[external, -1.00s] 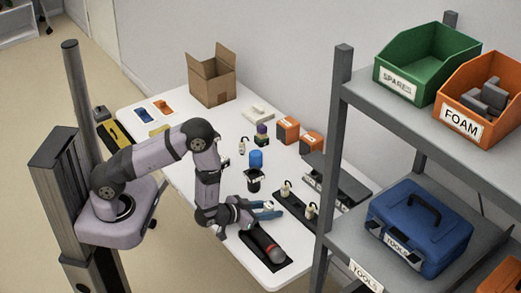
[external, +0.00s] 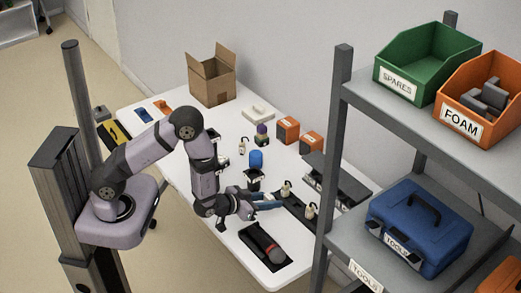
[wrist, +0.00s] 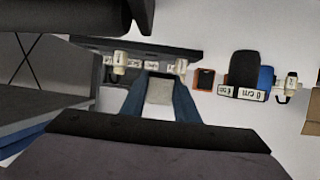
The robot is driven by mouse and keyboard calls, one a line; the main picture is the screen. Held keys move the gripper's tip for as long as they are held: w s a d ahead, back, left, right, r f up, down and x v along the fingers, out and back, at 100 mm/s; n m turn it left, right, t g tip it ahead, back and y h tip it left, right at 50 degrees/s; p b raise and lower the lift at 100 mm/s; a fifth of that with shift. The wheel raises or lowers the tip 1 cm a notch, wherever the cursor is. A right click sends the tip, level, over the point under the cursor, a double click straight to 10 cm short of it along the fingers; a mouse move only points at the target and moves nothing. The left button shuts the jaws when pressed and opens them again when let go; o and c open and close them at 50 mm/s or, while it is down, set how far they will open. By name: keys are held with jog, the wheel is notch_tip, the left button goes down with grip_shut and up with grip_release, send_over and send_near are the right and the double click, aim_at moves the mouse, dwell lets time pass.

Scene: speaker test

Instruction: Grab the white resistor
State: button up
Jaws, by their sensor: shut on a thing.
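My gripper (external: 268,201) has blue fingers and is above the near part of the white table, left of the dark strip. In the wrist view my gripper (wrist: 160,98) is shut on a pale, boxy thing (wrist: 160,91), which looks like the white resistor.
White hooked weights (external: 286,188) stand on a dark strip (external: 295,205). A blue-topped cylinder (external: 256,159) stands behind. The grey shelf (external: 345,225) is close on the right.

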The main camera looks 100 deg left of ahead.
aim_at(270, 195)
jog(key=shift+r, duration=2.95)
